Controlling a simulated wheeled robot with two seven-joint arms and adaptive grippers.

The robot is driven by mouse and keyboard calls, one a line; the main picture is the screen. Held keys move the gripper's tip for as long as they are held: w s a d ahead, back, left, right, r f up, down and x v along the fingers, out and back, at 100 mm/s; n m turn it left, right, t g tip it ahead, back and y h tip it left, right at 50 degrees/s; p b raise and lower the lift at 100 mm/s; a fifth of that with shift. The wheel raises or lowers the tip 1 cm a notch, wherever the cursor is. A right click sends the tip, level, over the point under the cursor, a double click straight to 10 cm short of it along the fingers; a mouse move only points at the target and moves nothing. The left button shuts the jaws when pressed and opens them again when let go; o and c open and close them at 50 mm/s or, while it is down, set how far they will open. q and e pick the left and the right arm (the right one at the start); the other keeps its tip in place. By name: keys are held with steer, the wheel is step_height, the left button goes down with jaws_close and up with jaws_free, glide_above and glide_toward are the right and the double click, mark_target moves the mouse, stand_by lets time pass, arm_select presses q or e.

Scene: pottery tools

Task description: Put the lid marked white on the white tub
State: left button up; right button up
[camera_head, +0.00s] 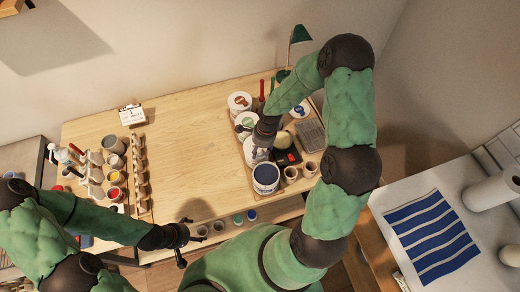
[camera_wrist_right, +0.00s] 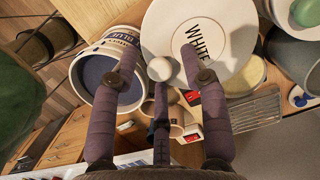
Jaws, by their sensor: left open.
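The lid marked WHITE (camera_wrist_right: 225,62) is a pale round disc, large in the right wrist view. A small pale knob (camera_wrist_right: 160,69) shows near its edge, between my right gripper's fingers (camera_wrist_right: 160,58). I see small gaps on both sides of the knob, so the fingers look open around it. In the head view my right gripper (camera_head: 262,142) is over the right side of the table, beside a white tub or lid (camera_head: 254,156) that it partly hides. I cannot tell which tub is the white one. My left gripper (camera_head: 182,240) is open and empty near the table's front edge.
An open tub labelled BLUE (camera_head: 265,178) stands just in front of the right gripper; it also shows in the right wrist view (camera_wrist_right: 95,75). Lidded tubs (camera_head: 240,101) stand behind. Brown cups (camera_head: 290,174) are to the right. The table's middle (camera_head: 190,135) is clear.

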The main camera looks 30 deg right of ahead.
steer(key=shift+r, duration=0.1)
step_height(320, 180, up, 11)
steer(key=d+b, duration=0.1)
steer(key=d, duration=0.1)
steer(key=s+a+f+n+y, duration=0.2)
steer(key=s+a+f+n, duration=0.1)
steer(key=a+f+n, duration=0.75)
steer(key=shift+s+a+f+n, duration=1.3)
steer(key=shift+s+a+f, duration=0.2)
steer(key=shift+s+f, duration=0.25)
steer(key=shift+s+a+f+n, duration=1.25)
steer(key=shift+s+a+f, duration=0.25)
steer(key=shift+s+f, duration=0.15)
steer(key=shift+s+a+f+n, duration=1.3)
steer(key=shift+s+a+f, duration=0.2)
steer(key=shift+s+f, duration=0.25)
steer(key=shift+w, duration=0.15)
